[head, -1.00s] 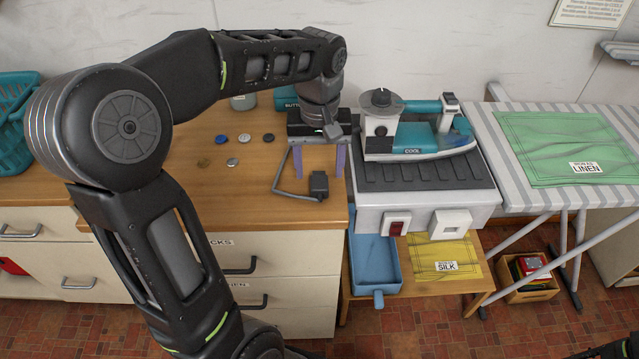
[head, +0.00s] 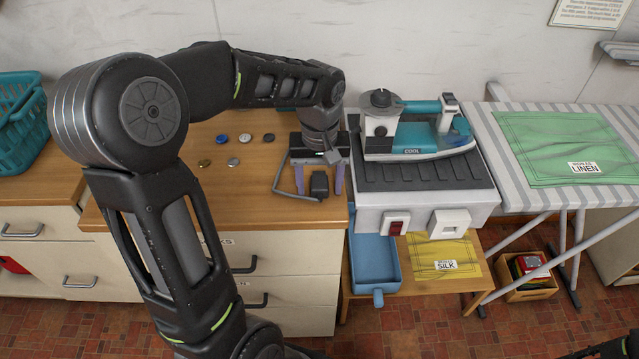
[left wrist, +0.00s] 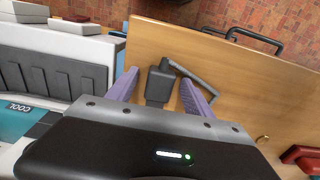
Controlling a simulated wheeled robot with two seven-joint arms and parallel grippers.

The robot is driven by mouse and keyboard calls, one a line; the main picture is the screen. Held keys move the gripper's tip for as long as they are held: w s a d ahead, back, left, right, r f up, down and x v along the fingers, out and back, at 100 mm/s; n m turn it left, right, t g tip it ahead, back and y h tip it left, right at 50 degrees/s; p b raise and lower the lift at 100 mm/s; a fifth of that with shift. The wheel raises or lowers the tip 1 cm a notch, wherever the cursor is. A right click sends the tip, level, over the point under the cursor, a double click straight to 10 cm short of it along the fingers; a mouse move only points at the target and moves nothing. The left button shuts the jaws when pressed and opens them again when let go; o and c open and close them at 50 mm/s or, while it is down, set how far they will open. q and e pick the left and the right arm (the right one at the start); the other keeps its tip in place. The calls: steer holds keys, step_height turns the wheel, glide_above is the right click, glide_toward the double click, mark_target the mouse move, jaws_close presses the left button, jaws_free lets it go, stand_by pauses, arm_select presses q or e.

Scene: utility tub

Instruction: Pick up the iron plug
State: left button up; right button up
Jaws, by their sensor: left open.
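The iron plug (head: 319,184) is a small dark block with a grey cord, lying on the wooden counter near its right front corner. It also shows in the left wrist view (left wrist: 160,84). My left gripper (head: 319,190) is open, with its two purple fingers pointing down on either side of the plug. In the left wrist view the plug sits between the fingers (left wrist: 158,88), with visible gaps to them. The teal and white iron (head: 415,138) rests on the grey ribbed stand to the right. My right gripper is not in view.
The iron stand (head: 425,180), with a red switch (head: 396,227) and a white socket (head: 450,223) on its front, is close right of the gripper. Several buttons (head: 233,161) lie on the counter to the left. A blue tray (head: 374,262) is below.

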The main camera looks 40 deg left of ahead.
mark_target(320, 184)
arm_select(q)
steer(key=shift+c, duration=0.6)
jaws_close()
step_height(320, 184, up, 10)
stand_by(0.6)
stand_by(0.5)
